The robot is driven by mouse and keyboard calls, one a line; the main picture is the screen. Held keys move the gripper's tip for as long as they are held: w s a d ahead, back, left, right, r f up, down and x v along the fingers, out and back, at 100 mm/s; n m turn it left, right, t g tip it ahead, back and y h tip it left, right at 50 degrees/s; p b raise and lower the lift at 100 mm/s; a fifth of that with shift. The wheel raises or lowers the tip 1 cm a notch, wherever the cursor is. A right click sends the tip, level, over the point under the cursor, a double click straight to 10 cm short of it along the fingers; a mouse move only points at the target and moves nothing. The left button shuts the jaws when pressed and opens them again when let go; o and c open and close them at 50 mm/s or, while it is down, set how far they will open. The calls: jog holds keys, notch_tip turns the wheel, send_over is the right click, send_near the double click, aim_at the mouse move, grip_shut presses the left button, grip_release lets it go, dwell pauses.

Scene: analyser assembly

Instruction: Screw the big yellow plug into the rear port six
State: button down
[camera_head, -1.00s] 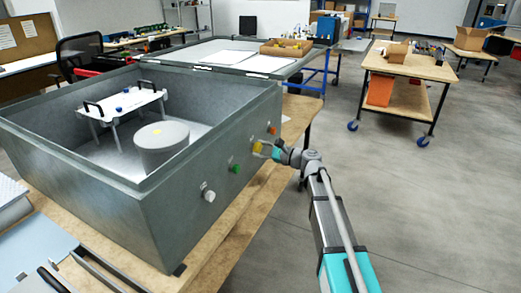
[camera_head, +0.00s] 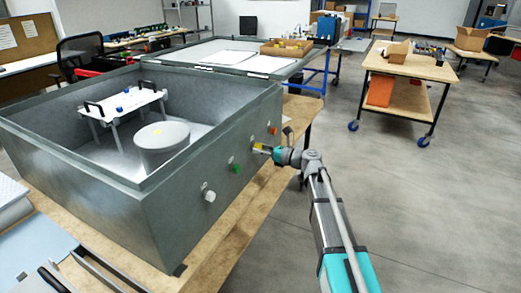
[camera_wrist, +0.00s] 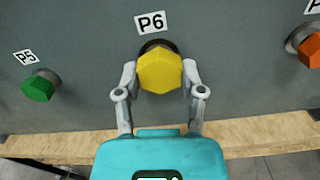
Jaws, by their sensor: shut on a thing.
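The big yellow plug (camera_wrist: 160,72) has a hexagonal head and stands at the hole under the P6 label (camera_wrist: 151,22) on the grey wall. A dark ring shows behind its upper edge; how deep it sits cannot be told. My gripper (camera_wrist: 160,80) is shut on the plug, one finger on each side of the head. In the head view the yellow plug (camera_head: 257,147) shows small at the box's outer wall, partly covered by my gripper (camera_head: 265,150).
A green plug (camera_wrist: 41,86) sits at P5 on the left, an orange one (camera_wrist: 310,50) on the right. A white plug (camera_head: 209,196) is nearer on the same grey box (camera_head: 120,190). A wooden bench edge (camera_wrist: 60,146) runs below the ports.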

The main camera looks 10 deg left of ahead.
jog(key=m, duration=0.5)
jog(key=shift+w+d+r, duration=0.1)
jog(key=shift+w, duration=0.25)
jog(key=m, duration=0.5)
jog(key=shift+m, duration=0.3)
jog(key=shift+c, duration=1.6)
grip_release()
jog(key=shift+s, duration=0.15)
